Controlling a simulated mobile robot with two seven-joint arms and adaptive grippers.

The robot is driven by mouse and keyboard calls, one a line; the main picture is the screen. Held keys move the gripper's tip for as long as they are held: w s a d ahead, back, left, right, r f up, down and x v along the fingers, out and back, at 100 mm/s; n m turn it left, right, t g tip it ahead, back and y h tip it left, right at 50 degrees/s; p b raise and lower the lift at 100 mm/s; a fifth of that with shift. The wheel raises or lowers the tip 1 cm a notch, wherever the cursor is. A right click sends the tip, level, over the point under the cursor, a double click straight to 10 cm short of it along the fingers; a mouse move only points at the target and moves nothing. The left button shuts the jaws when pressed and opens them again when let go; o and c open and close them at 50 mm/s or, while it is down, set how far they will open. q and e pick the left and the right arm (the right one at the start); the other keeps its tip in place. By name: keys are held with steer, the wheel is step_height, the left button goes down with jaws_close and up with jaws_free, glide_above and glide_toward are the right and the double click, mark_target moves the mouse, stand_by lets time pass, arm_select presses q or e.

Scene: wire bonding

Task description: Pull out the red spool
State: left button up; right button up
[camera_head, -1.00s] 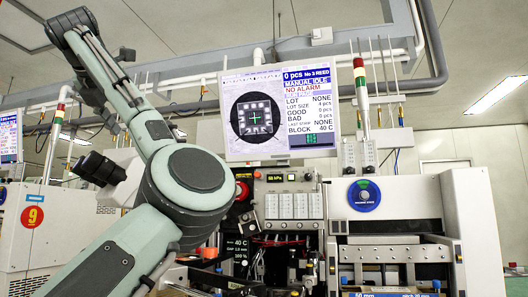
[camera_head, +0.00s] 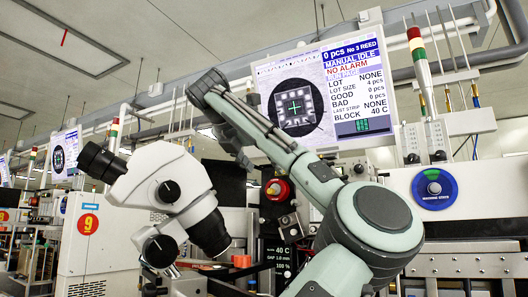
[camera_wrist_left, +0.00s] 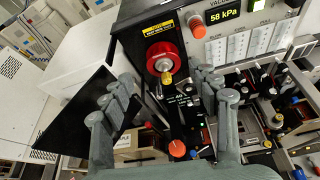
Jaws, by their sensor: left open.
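The red spool (camera_wrist_left: 165,57) is a round red piece with a yellow centre cap, mounted on the front of the machine in the left wrist view. My right gripper is not in view.
A white microscope (camera_head: 170,190) stands left of the spool in the head view. A monitor (camera_head: 325,85) hangs above. A dark panel (camera_wrist_left: 85,110) lies beside the left finger in the wrist view. Small parts and bins crowd the space below the spool.

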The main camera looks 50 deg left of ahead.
mark_target(274, 189)
arm_select(q)
steer(key=x, duration=0.2)
steer(key=f+x, duration=0.1)
steer(key=x, duration=0.5)
steer(key=shift+s+f, duration=0.15)
steer(key=shift+f, duration=0.2)
steer(key=shift+s+d, duration=0.1)
steer(key=c, duration=0.9)
